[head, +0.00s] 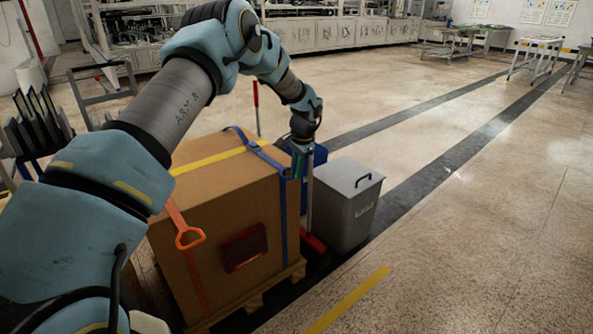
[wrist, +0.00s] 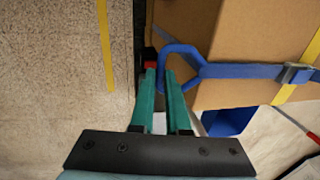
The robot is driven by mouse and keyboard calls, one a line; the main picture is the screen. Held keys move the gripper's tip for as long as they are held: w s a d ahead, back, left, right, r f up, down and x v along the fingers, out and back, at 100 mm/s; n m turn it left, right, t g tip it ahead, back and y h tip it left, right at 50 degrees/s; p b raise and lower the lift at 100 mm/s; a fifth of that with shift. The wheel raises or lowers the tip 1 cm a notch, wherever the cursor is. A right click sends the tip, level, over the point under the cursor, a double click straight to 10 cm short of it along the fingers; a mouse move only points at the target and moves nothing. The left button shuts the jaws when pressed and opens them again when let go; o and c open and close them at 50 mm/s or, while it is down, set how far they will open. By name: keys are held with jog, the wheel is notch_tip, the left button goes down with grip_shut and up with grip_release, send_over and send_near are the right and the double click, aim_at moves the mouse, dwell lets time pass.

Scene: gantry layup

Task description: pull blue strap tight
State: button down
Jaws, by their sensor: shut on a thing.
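The blue strap (head: 283,220) runs over the top and down the right side of a large cardboard box (head: 222,205) in the head view. In the wrist view its flat band (wrist: 240,72) passes through a grey buckle (wrist: 297,73) and ends in a blue loop handle (wrist: 182,48). My gripper (head: 298,174) is at the box's upper right edge. Its two green fingers (wrist: 160,78) are shut on the near side of the loop, just off the box. The fingers hide part of the loop.
An orange strap with an orange loop handle (head: 190,236) hangs on the box's front. A yellow band (head: 208,160) crosses the top. The box stands on a wooden pallet (head: 255,299). A grey lidded bin (head: 345,205) stands close at the right. Floor farther right is clear.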

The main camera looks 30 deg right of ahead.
dwell(0.4)
jog(key=s+d, duration=0.1)
jog(key=s, duration=0.7)
jog(key=shift+d, duration=0.4)
jog(key=c, duration=0.9)
grip_release()
jog(key=shift+s, duration=0.1)
jog(key=r, duration=0.3)
jog(key=s+r, duration=0.1)
jog(key=r, duration=0.3)
jog(key=s+r, duration=0.1)
jog(key=r, duration=0.2)
jog(key=shift+d+r+b, duration=0.15)
jog(key=shift+r+b, duration=0.15)
